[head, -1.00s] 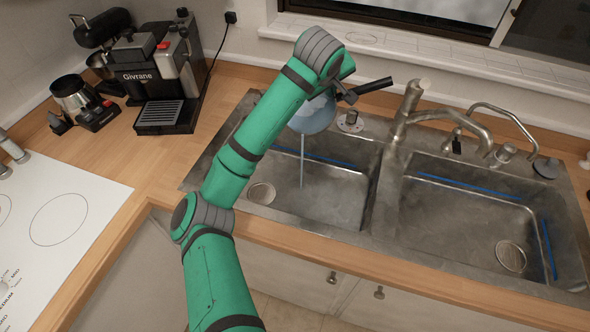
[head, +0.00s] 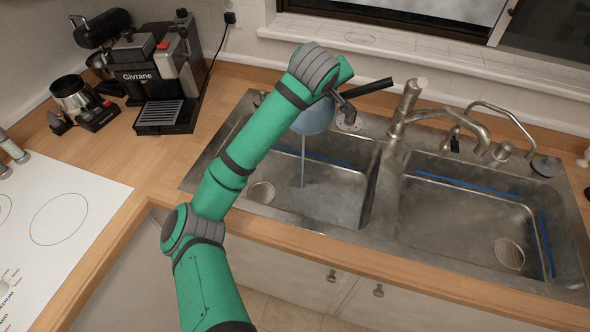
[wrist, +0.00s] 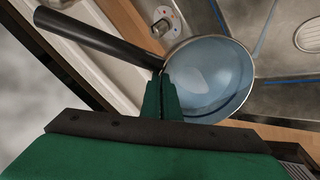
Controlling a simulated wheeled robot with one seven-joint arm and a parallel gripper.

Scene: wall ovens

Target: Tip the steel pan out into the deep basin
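The steel pan (head: 316,118) hangs tilted over the left basin (head: 345,197) of the sink. A thin stream of water (head: 303,165) falls from it into that basin, where the floor looks wet. Its black handle points right. In the wrist view the pan (wrist: 222,75) shows its blue-grey inside, with water still in it. My gripper (wrist: 164,95) is shut on the pan where the handle meets the bowl. In the head view my arm hides the gripper's fingers and part of the pan. I cannot tell which basin is deeper.
The right basin (head: 460,220) looks empty, with a drain. Taps (head: 440,118) stand behind the sink, right of the pan. A coffee machine (head: 160,75) and a small appliance (head: 82,100) stand on the wooden counter at the left. A window sill (head: 420,62) runs behind.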

